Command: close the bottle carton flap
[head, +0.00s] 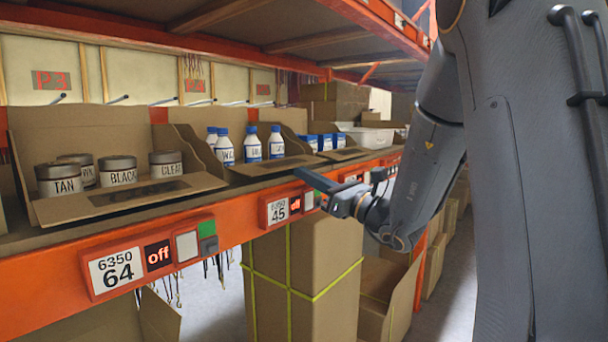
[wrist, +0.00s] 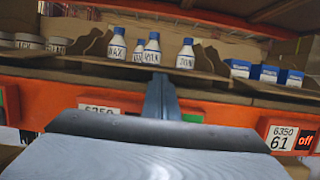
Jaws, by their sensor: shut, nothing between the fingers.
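The bottle carton (head: 205,155) stands on the shelf with several white bottles with blue caps (head: 252,145) inside. Its front flap (head: 268,167) hangs outward, open, toward the shelf edge. In the wrist view the flap (wrist: 120,67) runs as a strip below the bottles (wrist: 152,50). My gripper (head: 302,174) is shut and empty, its fingertips in front of the flap's right part. It also shows in the wrist view (wrist: 160,82), pointing at the carton. I cannot tell whether the fingertips touch the flap.
To the left is an open carton (head: 75,130) of paint tins (head: 120,172); to the right is a carton with blue-topped boxes (head: 322,141). The orange shelf beam (head: 50,268) carries label plates. An upper shelf (head: 230,45) roofs the bay.

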